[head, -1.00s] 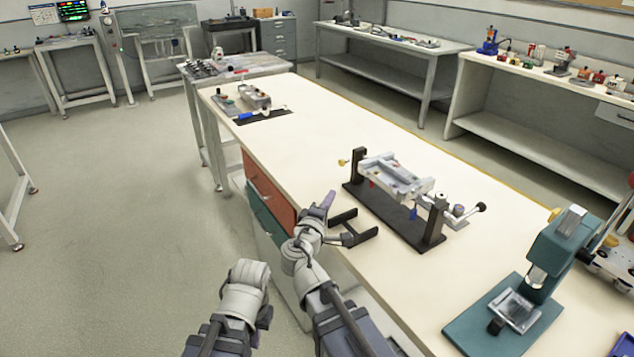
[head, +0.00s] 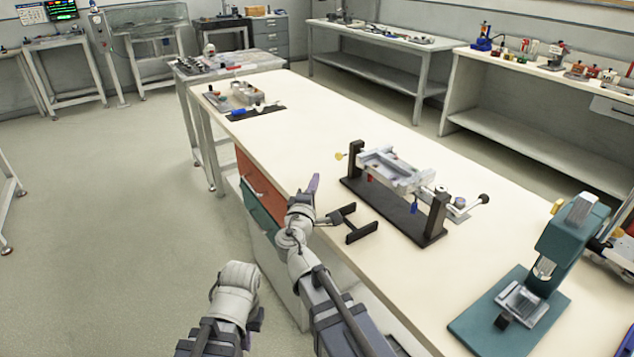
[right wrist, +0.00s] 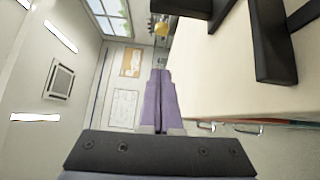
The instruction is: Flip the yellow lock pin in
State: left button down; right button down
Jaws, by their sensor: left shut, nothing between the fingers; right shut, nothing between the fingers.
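The yellow lock pin (head: 340,156) is a small knob at the left end of the fixture, beside its black left post (head: 355,158). In the right wrist view a yellow knob (right wrist: 161,29) shows just beyond the fingertips, with a gap I cannot judge. A grey tray-like frame (head: 394,170) hangs between the fixture's two posts. My right gripper (head: 314,183) has purple fingers, shut and empty, near the bench's front edge, apart from the pin. The fingers also show in the right wrist view (right wrist: 161,92). My left arm is low in the head view; its fingers are hidden.
A black-knobbed handle (head: 483,199) is at the fixture's right end. A teal press (head: 568,238) stands at the right.

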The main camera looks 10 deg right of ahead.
aim_at(339, 159)
jog(key=w+d, duration=0.6)
jog(key=w, duration=0.1)
jog(key=shift+w+d+r, duration=0.2)
jog(key=shift+d, duration=0.15)
jog(key=shift+w+d, duration=0.2)
jog(key=shift+d, duration=0.35)
jog(key=shift+w+d, duration=0.2)
jog(key=shift+d, duration=0.35)
jog(key=shift+a, duration=0.1)
